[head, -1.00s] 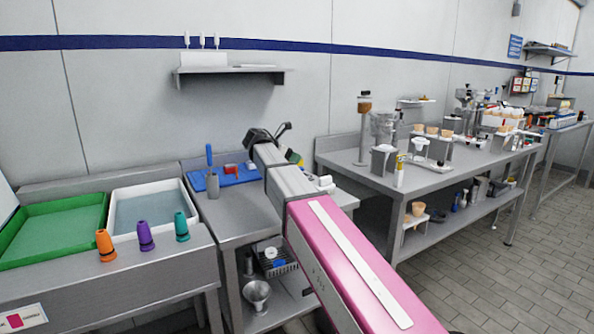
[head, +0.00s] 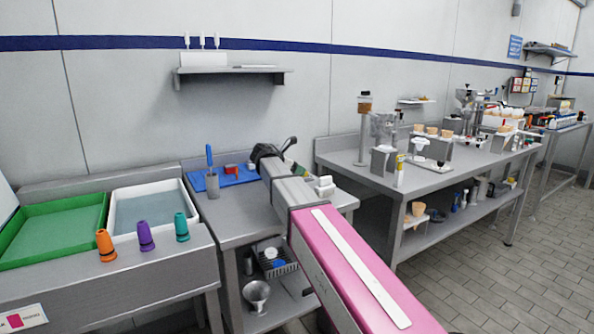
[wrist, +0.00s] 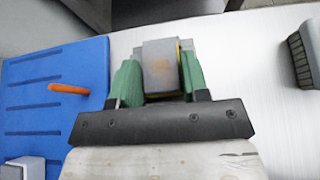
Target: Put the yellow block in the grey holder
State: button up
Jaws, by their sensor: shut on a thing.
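My gripper (wrist: 160,82) is shut on a block (wrist: 159,66) between its green fingers in the wrist view. The face toward the camera is grey with a brownish stain, and a thin yellow edge shows at its right, so I take it as the yellow block.
A blue mat (wrist: 50,115) with an orange item (wrist: 68,89) lies left of the gripper. A dark brush (wrist: 304,55) lies right on the pale counter.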

jog(key=o, duration=1)
jog(key=shift+c, duration=0.2)
jog(key=v, duration=1.2)
